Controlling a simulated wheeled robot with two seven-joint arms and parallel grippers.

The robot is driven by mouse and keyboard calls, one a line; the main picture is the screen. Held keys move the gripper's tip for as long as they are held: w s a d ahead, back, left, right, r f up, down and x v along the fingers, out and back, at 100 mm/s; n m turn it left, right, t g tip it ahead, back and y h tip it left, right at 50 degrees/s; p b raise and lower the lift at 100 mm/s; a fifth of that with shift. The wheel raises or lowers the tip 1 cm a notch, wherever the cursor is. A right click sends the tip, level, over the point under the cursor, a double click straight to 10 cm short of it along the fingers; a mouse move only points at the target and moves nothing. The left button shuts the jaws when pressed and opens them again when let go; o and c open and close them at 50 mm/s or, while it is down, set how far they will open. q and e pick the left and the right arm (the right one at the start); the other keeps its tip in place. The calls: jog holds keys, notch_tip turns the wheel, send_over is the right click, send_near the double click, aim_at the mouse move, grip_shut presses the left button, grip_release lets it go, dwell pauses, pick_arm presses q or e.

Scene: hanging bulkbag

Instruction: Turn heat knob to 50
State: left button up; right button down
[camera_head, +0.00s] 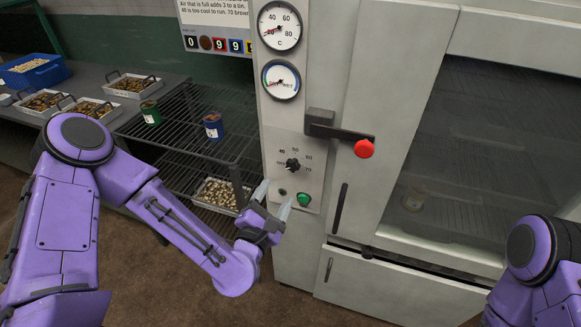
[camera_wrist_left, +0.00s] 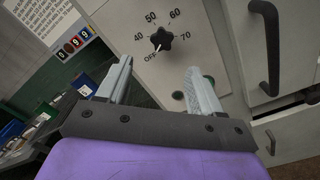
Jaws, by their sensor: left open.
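The heat knob (camera_head: 293,164) is a black lobed knob on the pale control panel, ringed by the marks OFF, 40, 50, 60 and 70. It also shows at the top middle of the left wrist view (camera_wrist_left: 161,40). A light pointer mark seems to face OFF, but it is small. My left gripper (camera_head: 274,199) is open and empty, below and left of the knob and apart from it. In the left wrist view its two fingers (camera_wrist_left: 160,75) stand apart below the knob. My right gripper is out of view; only part of that arm shows.
A green button (camera_head: 304,199) sits just below the knob. A handle with a red end (camera_head: 364,148) juts out to the upper right. Two gauges (camera_head: 281,80) are above. A wire rack (camera_head: 190,130) with tins and a tray stands left.

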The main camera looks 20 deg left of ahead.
aim_at(290, 168)
pick_arm(q)
jog(key=w+p, duration=0.2)
jog(key=w, duration=0.2)
jog(key=w+p, duration=0.1)
jog(key=w, duration=0.4)
jog(key=shift+w+d+p, duration=0.2)
jog(key=shift+w+p, duration=0.1)
jog(key=shift+p, duration=0.1)
jog(key=shift+w+f, duration=0.1)
jog(key=shift+w, duration=0.1)
jog(key=c, duration=1.1)
